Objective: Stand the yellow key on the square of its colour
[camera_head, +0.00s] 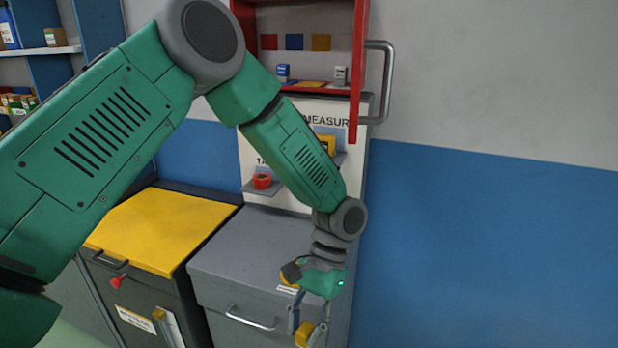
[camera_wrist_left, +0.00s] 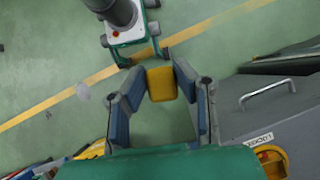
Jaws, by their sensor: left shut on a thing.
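My left gripper (camera_head: 305,328) is shut on the yellow key (camera_head: 304,334), low in front of the grey chest. In the left wrist view the yellow key (camera_wrist_left: 161,84) shows as a yellow block between the fingertips of my left gripper (camera_wrist_left: 160,82). The red cabinet (camera_head: 361,60) is open high on the wall. On its floor a yellow square (camera_head: 311,84) shows between a blue block (camera_head: 283,73) and a pale block (camera_head: 340,76). Red, blue and orange-yellow patches (camera_head: 320,43) are on its back wall. My right gripper is not in view.
The grey chest (camera_head: 250,258) and a yellow-lidded bin (camera_head: 160,230) stand below the cabinet. A red roll (camera_head: 262,180) sits on a small ledge. The cabinet's grey handle (camera_head: 388,80) sticks out at right. The wall to the right is bare.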

